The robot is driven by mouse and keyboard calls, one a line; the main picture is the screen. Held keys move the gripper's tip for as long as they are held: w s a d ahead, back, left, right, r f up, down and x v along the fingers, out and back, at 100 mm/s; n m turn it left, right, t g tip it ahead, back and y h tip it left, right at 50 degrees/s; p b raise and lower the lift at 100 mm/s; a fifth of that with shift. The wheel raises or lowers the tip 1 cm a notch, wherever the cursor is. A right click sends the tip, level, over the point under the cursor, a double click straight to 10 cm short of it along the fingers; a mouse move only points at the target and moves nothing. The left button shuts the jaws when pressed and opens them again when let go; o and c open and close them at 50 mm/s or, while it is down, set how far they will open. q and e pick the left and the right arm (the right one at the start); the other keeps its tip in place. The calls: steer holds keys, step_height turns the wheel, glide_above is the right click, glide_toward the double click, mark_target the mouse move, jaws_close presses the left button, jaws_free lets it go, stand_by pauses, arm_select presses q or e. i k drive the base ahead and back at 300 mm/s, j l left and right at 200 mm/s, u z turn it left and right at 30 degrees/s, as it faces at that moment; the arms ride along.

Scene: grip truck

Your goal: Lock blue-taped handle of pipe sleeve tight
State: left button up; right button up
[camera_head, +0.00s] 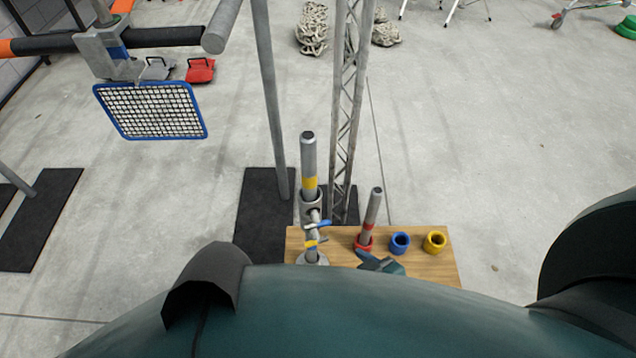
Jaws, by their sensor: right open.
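A vertical grey pipe (309,158) with a yellow band stands at the left end of a wooden board. A grey metal sleeve (311,212) is around its lower part. The blue-taped handle (319,224) sticks out to the right of the sleeve. A yellow-taped handle (312,244) sits lower down. My right gripper (376,260) is open, just above the board to the right of and below the blue handle, apart from it. My teal body hides most of that arm. My left gripper is out of view.
On the wooden board (430,265) stand a tilted-looking pipe (372,212) in a red ring, a blue ring (400,242) and a yellow ring (434,241). A lattice truss (348,100) and a pole rise behind. A blue-framed grid lamp (152,111) hangs at left.

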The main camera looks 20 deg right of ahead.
mark_target(315, 220)
steer(key=k+l, duration=0.1)
steer(key=l, duration=0.2)
steer(key=k+l+z, duration=0.1)
steer(key=l, duration=0.15)
steer(key=k+l, duration=0.1)
steer(key=l, duration=0.2)
steer(key=l+z, duration=0.3)
steer(key=l, duration=0.45)
steer(key=i, duration=0.05)
